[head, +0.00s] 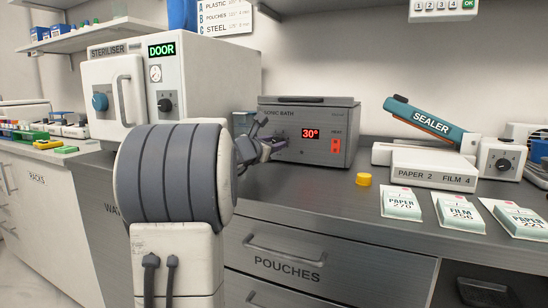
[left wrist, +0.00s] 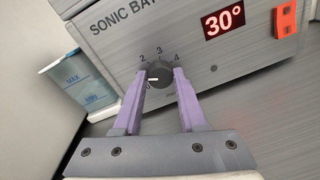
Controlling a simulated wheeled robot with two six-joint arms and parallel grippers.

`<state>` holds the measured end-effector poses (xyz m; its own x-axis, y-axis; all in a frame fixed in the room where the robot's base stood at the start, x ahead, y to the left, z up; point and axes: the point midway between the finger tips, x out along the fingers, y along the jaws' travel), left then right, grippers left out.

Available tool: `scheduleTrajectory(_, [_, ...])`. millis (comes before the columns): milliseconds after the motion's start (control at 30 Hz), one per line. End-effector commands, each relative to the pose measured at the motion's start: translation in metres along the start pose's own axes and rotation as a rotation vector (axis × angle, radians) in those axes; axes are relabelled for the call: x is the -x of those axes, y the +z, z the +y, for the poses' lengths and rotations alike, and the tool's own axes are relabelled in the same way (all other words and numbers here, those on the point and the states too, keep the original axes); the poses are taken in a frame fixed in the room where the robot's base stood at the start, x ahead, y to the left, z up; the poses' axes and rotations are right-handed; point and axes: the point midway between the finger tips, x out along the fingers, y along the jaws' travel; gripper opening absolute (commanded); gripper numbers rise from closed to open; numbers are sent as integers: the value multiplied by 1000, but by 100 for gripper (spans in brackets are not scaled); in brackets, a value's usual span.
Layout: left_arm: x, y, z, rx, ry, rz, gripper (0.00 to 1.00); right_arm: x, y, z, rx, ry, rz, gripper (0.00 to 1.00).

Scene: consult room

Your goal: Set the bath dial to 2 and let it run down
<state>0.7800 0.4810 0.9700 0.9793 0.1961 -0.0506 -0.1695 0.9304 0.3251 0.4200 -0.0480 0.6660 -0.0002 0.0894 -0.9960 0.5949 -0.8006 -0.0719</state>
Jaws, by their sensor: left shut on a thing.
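The sonic bath (head: 345,112) is a grey metal box on the counter, with a red display (head: 310,133) reading 30°. In the left wrist view, the black bath dial (left wrist: 159,72) sits amid the numbers 0 to 4. Its white mark points left, close to the 0 end. My left gripper (left wrist: 159,80) has its purple fingers on either side of the dial and is shut on it. In the head view the left gripper (head: 278,146) is at the bath's front, and the dial is mostly hidden behind it. My right gripper is in neither view.
A steriliser (head: 208,80) showing DOOR stands left of the bath. A red switch (head: 335,146) is on the bath's front. A yellow cap (head: 363,179) lies on the counter, with pouch packs (head: 401,203) and a sealer (head: 430,122) to the right. A clear blue-tinted container (left wrist: 82,82) stands beside the bath.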

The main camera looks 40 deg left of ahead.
Motion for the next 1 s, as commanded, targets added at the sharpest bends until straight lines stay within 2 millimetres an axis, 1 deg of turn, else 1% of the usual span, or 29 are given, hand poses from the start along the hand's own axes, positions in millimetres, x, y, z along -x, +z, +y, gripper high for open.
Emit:
scheduleTrajectory(33, [0, -6, -2, -48, 3, 1, 0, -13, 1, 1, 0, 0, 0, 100])
scheduleTrajectory(400, [0, -4, -2, -392, 16, 20, 0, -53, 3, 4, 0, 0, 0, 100])
scheduleTrajectory(700, [0, -2, -2, -611, 22, 33, 0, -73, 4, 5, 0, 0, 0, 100])
scheduleTrajectory(1000, [0, 0, -2, -728, 26, 40, 0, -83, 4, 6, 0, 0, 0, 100])
